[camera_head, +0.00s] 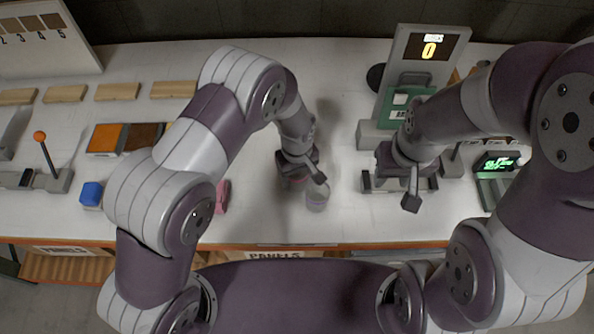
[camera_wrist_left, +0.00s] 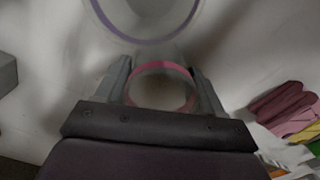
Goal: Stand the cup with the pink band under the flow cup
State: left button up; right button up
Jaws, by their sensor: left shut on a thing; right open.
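The clear cup with the pink band (camera_wrist_left: 190,102) is between the two fingers of my left gripper (camera_wrist_left: 163,82) in the left wrist view. The fingers are shut on its sides. In the head view my left gripper (camera_head: 303,177) is over the middle of the table and mostly hides that cup. A second clear cup (camera_head: 317,197) stands just right of it; a clear cup with a purple band (camera_wrist_left: 145,38) shows ahead in the wrist view. My right gripper (camera_head: 411,188) is open over a grey fixture (camera_head: 372,184). I cannot make out the flow cup.
A green-lit device (camera_head: 497,164) is at the right. A pink item (camera_head: 222,196), a blue block (camera_head: 91,194) and an orange-knobbed lever (camera_head: 44,150) are left. The table's front middle is mostly clear.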

pick_arm(q)
jog(key=shift+f, duration=0.1)
jog(key=o, duration=1)
